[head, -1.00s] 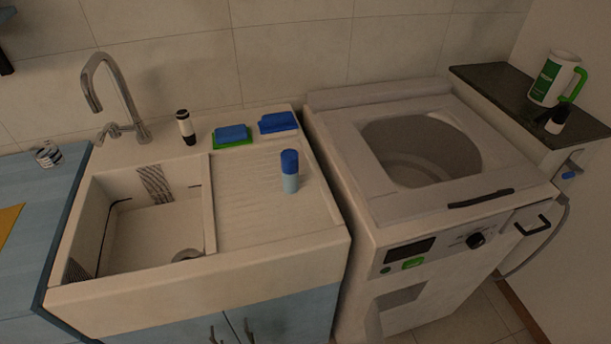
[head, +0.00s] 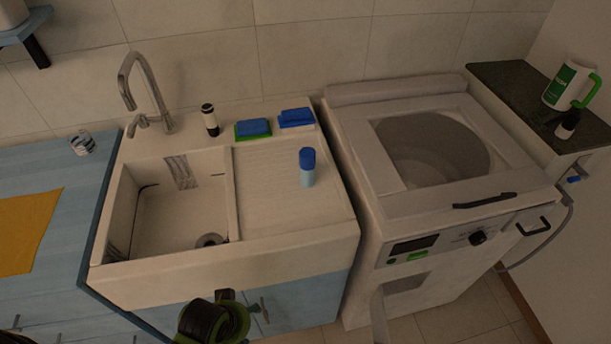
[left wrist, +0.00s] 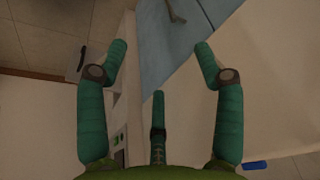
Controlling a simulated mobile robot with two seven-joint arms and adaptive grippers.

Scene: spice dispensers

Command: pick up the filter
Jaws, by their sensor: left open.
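I cannot tell for sure which thing is the filter. A small round metal piece (head: 211,240) at the front right corner of the sink basin (head: 165,225) may be it; the basin's front wall partly hides it. My left gripper (head: 215,318) is at the bottom of the head view, in front of the sink cabinet and below the basin rim. In the left wrist view its green fingers (left wrist: 160,55) are spread wide with nothing between them.
A blue bottle (head: 307,168) stands on the drainboard. Sponges (head: 254,127), a dark-and-white bottle (head: 210,120) and the tap (head: 150,95) are along the sink's back. A washing machine (head: 400,215) is at right, a blue counter (head: 60,170) with an orange cloth (head: 25,230) at left.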

